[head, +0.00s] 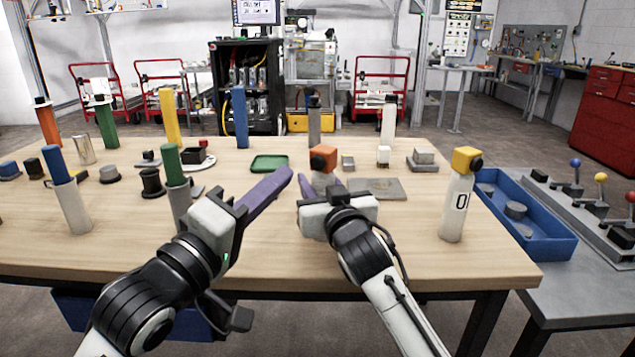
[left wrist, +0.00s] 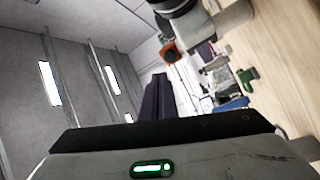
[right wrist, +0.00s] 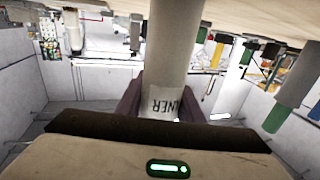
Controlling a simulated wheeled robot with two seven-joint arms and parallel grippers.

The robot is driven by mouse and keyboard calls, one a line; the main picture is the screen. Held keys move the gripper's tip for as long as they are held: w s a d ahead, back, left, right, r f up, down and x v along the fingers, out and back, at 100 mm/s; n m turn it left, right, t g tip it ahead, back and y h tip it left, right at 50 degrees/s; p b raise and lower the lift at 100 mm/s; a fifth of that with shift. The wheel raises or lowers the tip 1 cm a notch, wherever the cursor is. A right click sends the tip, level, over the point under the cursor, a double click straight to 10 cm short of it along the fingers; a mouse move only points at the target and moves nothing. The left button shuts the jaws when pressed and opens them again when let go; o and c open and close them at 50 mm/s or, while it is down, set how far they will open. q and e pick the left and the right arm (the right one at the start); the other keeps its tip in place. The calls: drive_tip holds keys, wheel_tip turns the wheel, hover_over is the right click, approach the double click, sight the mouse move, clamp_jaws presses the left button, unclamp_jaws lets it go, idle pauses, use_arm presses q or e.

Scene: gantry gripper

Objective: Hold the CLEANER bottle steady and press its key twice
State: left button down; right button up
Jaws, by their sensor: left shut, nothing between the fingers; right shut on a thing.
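The CLEANER bottle stands behind my right gripper in the head view, its orange cap (head: 323,155) with a dark front piece showing above the gripper. In the right wrist view the pale bottle (right wrist: 172,60) passes between the fingers, and part of its label, "NER", is readable upside down. My right gripper (head: 322,182) is shut around the bottle's body. My left gripper (head: 280,180) is shut and empty, its purple fingers pointing up and right, to the left of the cap and apart from it. The left wrist view shows the orange cap (left wrist: 169,51) beyond the shut fingers (left wrist: 156,98).
A white bottle with a yellow cap (head: 453,205) stands at the right of the table. A grey plate (head: 385,193) lies behind my right gripper, and a green tray (head: 269,163) farther back. A blue bin (head: 555,248) and levers are at the right. Several coloured cylinders stand left.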

sight(318, 163)
use_arm(q)
drive_tip(key=w+d+f+m+h, duration=0.1)
drive_tip(key=w+d+m+h, duration=0.2)
drive_tip(key=m, duration=0.8)
drive_tip(key=shift+w+d+f+t+h, duration=0.25)
drive_tip(key=shift+w+t+h, duration=0.15)
drive_tip(key=shift+w+h, duration=1.3)
drive_tip(key=shift+s+h, duration=0.3)
drive_tip(key=shift+s, duration=0.05)
drive_tip(key=shift+w+d, duration=0.1)
drive_tip(key=shift+w, duration=0.1)
idle(0.3)
drive_tip(key=shift+r, duration=0.15)
idle(0.4)
